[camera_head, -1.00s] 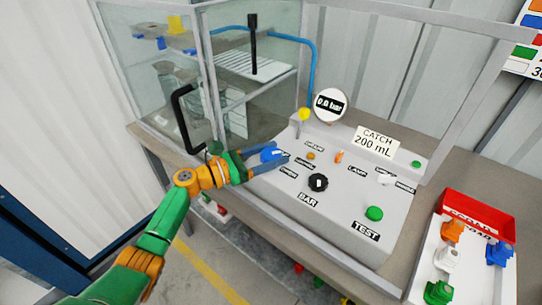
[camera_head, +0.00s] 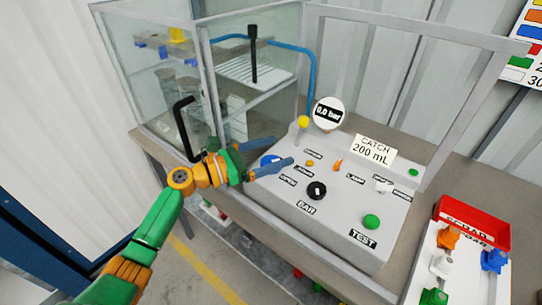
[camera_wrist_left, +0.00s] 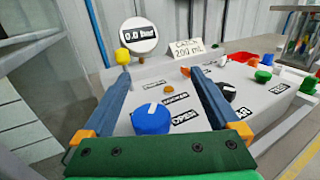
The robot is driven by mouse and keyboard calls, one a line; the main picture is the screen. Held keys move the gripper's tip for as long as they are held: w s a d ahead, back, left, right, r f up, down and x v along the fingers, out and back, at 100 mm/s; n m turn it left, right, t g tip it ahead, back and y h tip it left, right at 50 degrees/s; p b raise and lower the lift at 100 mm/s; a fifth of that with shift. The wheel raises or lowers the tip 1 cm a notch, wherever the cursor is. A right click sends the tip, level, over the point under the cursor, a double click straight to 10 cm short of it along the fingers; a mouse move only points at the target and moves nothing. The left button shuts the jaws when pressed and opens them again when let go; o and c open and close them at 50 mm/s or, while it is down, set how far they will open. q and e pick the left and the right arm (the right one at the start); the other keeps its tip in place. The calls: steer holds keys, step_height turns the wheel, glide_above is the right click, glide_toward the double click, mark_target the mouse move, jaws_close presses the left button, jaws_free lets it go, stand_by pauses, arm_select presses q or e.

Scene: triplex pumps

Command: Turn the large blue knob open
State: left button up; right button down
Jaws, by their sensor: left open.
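The large blue knob (camera_head: 267,160) sits on the left part of the sloping grey control panel (camera_head: 335,225). It is partly hidden by my left gripper (camera_head: 281,152) in the head view. My left gripper (camera_wrist_left: 160,73) is open. Its two blue-grey fingers reach past the knob on either side, with visible gaps. I cannot tell how high the fingers are above the panel. My right gripper is not in view.
A black knob (camera_head: 317,190), a green TEST button (camera_head: 371,222) and a gauge reading 0.0 bar (camera_head: 330,114) are on the panel. A clear-walled cabinet with a black handle (camera_head: 184,130) stands close left. A red scrap bin (camera_head: 472,222) is at the right.

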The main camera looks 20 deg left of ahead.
arm_select(q)
steer(key=s+d+r+p, duration=0.3)
steer(key=s+r, duration=0.4)
steer(key=s, duration=0.4)
steer(key=shift+s+d+r, duration=0.15)
steer(key=shift+s+r, duration=0.2)
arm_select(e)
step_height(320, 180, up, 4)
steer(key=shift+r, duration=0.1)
arm_select(q)
steer(key=shift+w, duration=0.1)
